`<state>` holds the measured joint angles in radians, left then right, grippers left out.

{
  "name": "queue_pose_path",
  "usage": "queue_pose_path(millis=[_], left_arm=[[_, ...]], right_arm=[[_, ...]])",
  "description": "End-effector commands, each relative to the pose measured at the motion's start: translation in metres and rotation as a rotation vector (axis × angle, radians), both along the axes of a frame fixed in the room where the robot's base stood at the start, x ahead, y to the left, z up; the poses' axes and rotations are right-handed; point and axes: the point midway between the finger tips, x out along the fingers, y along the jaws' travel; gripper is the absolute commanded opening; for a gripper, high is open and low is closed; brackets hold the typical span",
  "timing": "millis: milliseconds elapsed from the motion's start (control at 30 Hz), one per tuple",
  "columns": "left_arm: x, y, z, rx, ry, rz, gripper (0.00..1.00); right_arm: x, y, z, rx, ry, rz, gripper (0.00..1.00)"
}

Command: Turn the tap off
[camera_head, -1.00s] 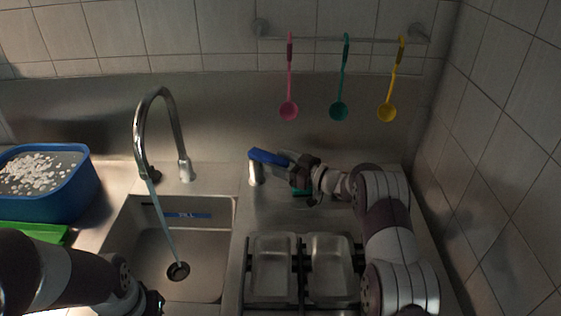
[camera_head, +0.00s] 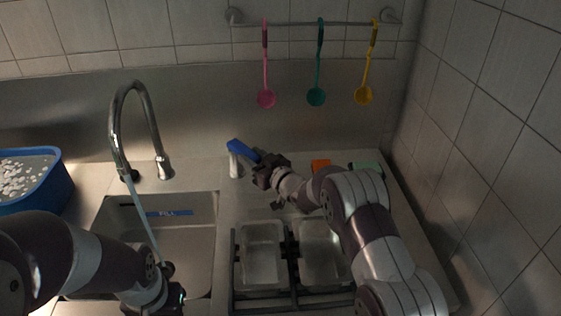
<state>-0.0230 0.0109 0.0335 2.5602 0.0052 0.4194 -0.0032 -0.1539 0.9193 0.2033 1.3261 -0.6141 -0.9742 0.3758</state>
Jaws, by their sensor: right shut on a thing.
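The tap's curved metal spout (camera_head: 118,118) stands behind the sink, and a thin stream of water (camera_head: 143,222) runs from it into the sink basin (camera_head: 192,262). The tap's blue lever (camera_head: 240,149) sits on a short metal post (camera_head: 234,166) to the right of the spout. My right gripper (camera_head: 262,165) is shut on the near right end of the blue lever; its fingers hide that end. My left gripper (camera_head: 165,280) is low over the sink at the bottom of the view; its fingers are too unclear to tell their state.
A blue tub (camera_head: 40,195) of white pieces stands at the left. Two metal trays (camera_head: 262,270) sit in a black rack in front of my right arm. An orange item (camera_head: 320,165) and a green item (camera_head: 366,165) lie behind that arm. Pink, teal and yellow spoons hang from a rail (camera_head: 300,24).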

Motion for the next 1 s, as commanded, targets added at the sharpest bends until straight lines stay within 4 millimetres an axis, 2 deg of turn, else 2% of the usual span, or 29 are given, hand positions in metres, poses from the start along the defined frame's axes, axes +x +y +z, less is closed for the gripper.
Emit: queue_pose_path(millis=[267, 300, 333, 367, 733, 833, 933, 1000], left_arm=[[0.000, 0.000, 0.001, 0.000, -0.001, 0.000, 0.00], [0.000, 0.000, 0.001, 0.000, -0.001, 0.000, 0.00], [0.000, 0.000, 0.001, 0.000, -0.001, 0.000, 0.00], [0.000, 0.000, 0.001, 0.000, -0.001, 0.000, 0.00], [0.000, 0.000, 0.000, 0.000, -0.001, 0.000, 0.00], [0.000, 0.000, -0.002, 0.000, -0.001, 0.000, 0.00], [0.000, 0.000, -0.005, 0.000, 0.000, 0.000, 0.00], [0.000, 0.000, -0.006, 0.000, 0.000, 0.000, 0.00]], right_arm=[[0.000, 0.002, 0.002, 0.002, -0.002, -0.003, 0.00], [0.000, 0.002, 0.002, 0.003, -0.002, -0.003, 0.50], [0.000, 0.002, 0.002, 0.003, -0.002, -0.003, 0.60], [0.000, 0.002, 0.002, 0.003, -0.002, -0.003, 0.65], [0.000, 0.001, 0.007, 0.002, -0.001, -0.003, 0.65], [0.000, 0.002, 0.022, 0.002, -0.005, -0.003, 0.65], [-0.001, 0.000, 0.047, 0.002, -0.007, -0.004, 0.65], [-0.011, -0.020, 0.056, 0.002, -0.002, -0.008, 0.65]])
